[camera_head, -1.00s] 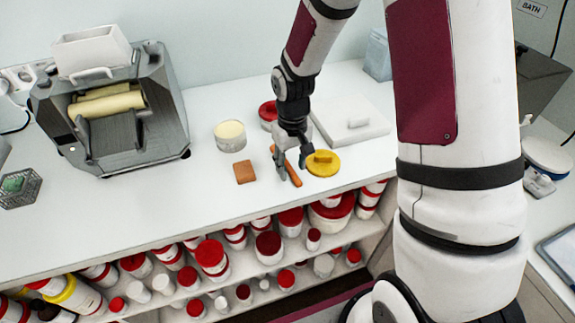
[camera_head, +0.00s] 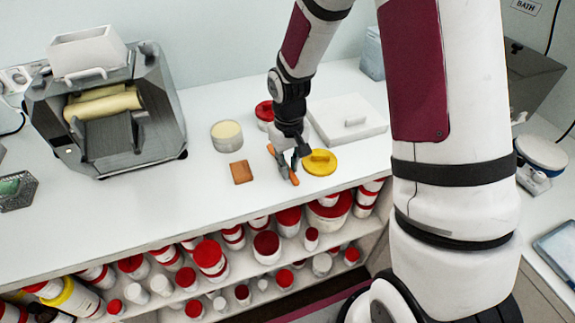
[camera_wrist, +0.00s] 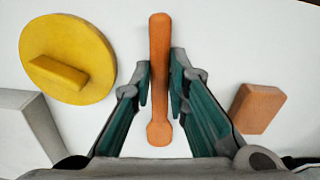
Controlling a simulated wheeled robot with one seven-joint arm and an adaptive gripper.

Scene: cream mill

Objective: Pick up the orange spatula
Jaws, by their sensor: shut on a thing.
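The orange spatula (camera_head: 295,180) lies on the white counter, between a yellow lid and a small brown block. In the wrist view my gripper (camera_wrist: 160,80) is shut on the spatula's middle. In the head view my fingers hide part of it. I cannot tell any gap between the spatula and the counter.
The round yellow lid (camera_head: 320,169) with a raised handle is close to the right. The brown block (camera_head: 241,172) is to the left. A cream-filled tub (camera_head: 226,136), a red-topped tub (camera_head: 265,111) and a white slab (camera_head: 365,128) stand behind. A roller mill (camera_head: 120,135) is farther left.

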